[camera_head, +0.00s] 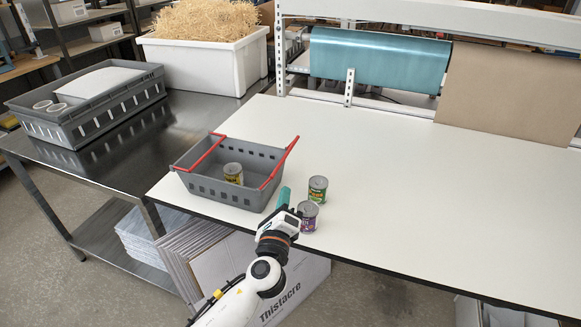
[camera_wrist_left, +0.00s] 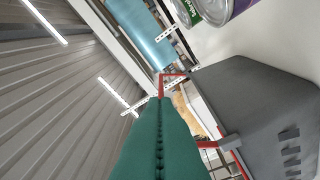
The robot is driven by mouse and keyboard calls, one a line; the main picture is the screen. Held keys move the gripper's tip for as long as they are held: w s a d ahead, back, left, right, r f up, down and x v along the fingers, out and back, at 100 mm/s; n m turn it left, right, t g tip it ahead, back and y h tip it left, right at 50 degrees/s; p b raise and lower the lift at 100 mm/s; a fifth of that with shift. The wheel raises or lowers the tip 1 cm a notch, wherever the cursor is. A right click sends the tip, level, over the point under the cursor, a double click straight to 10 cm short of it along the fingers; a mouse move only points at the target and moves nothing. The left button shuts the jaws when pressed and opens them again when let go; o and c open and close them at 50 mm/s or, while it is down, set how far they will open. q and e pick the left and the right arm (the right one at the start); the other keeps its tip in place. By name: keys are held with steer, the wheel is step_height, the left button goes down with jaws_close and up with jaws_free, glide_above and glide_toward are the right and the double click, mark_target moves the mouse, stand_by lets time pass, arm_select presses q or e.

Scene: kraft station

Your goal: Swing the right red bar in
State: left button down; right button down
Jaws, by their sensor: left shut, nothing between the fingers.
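A grey basket (camera_head: 228,193) stands on the white table near its left front corner and holds a yellow can (camera_head: 233,174). The left red bar (camera_head: 206,153) lies just inside the left rim. The right red bar (camera_head: 281,161) runs along the right rim, its far end sticking up above it. My left gripper (camera_head: 284,196) has teal fingers, shut and empty, just right of the basket's front right corner. In the left wrist view the fingers (camera_wrist_left: 156,105) partly cover red bar parts (camera_wrist_left: 174,75) beside the basket wall (camera_wrist_left: 262,105); contact cannot be told. My right gripper is not in view.
A green can (camera_head: 317,189) and a purple can (camera_head: 308,216) stand on the table (camera_head: 420,200) close to the right of my left gripper. The table further right is clear. A grey crate (camera_head: 110,107) and a white bin (camera_head: 200,62) stand on the metal table at left.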

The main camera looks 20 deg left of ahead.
mark_target(286, 155)
arm_select(q)
steer(key=p+x, duration=0.2)
steer(key=x, duration=0.8)
steer(key=shift+a, duration=0.1)
stand_by(0.4)
